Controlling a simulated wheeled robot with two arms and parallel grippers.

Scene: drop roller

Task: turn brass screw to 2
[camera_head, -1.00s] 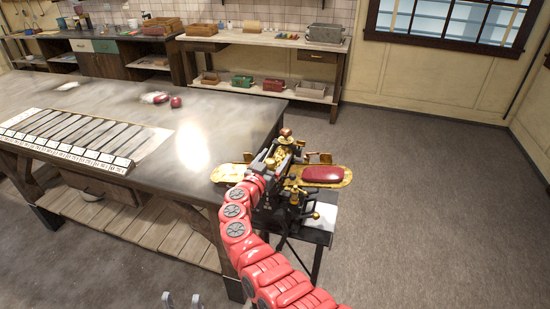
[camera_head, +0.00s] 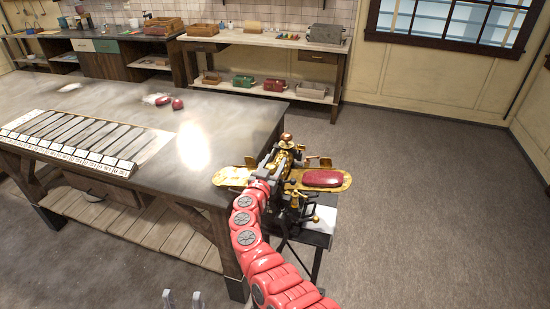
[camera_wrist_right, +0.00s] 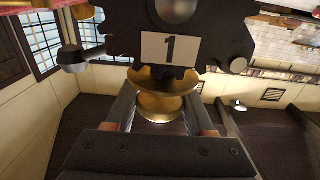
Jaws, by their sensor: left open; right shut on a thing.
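The brass screw (camera_wrist_right: 166,98) shows in the right wrist view as a round, flanged knob under a dark metal plate. A white number card (camera_wrist_right: 170,48) on that plate reads 1. My right gripper (camera_wrist_right: 165,110) is shut on the brass screw, with a finger on each side of it. In the head view, my red right arm reaches the dark and brass machine (camera_head: 292,190), and its fingers and the screw are hard to make out there. My left gripper (camera_head: 183,300) is open and empty at the bottom edge of the head view.
The machine has a red pad (camera_head: 322,178) on its brass right wing and stands on a small dark stand beside the big workbench (camera_head: 235,120). A row of white-ended strips (camera_head: 70,140) lies on the bench. Open floor (camera_head: 430,200) lies to the right.

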